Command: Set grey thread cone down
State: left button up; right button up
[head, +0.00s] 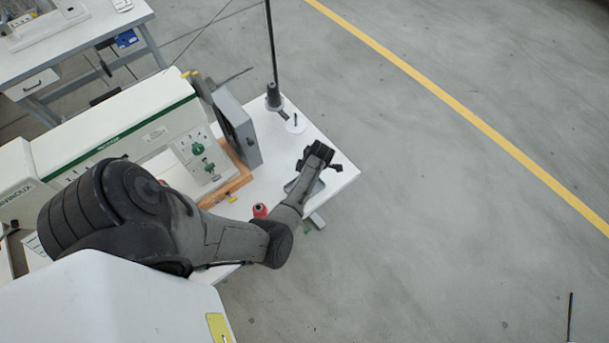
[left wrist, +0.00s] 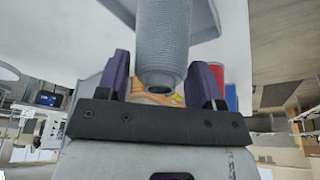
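The grey ribbed thread cone (left wrist: 163,40) shows in the left wrist view, its narrow, hollow end towards the camera. My left gripper (left wrist: 162,78) has one dark finger on each side of that end. The right finger looks close against the cone; a thin gap seems to show at the left finger, so I cannot tell if it grips. I cannot make out the cone there. My right gripper is not in view.
A red cone (head: 260,210) stands beside my left forearm. A green-and-white machine (head: 120,130) with a grey box (head: 236,128) occupies the table to the left. A dark pole (head: 272,50) on a base rises at the table's back edge. Open floor lies to the right.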

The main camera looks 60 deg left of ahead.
pick_arm(q)
jog(key=shift+o, duration=0.9)
jog(key=v, duration=1.2)
jog(key=s+d+r+m+t+h, duration=0.1)
jog(key=s+d+r+m+t, duration=0.2)
jog(key=s+d+m, duration=0.6)
jog(key=s+d+r+m+t+h, duration=0.1)
jog(key=s+d+r+m+t, duration=0.2)
jog(key=s+d+m, duration=0.7)
jog(key=d+m, duration=0.1)
jog(key=m, duration=1.1)
jog(key=shift+s+d+r, duration=0.2)
jog(key=shift+s+d, duration=0.05)
jog(key=shift+d, duration=0.1)
jog(key=shift+s, duration=0.1)
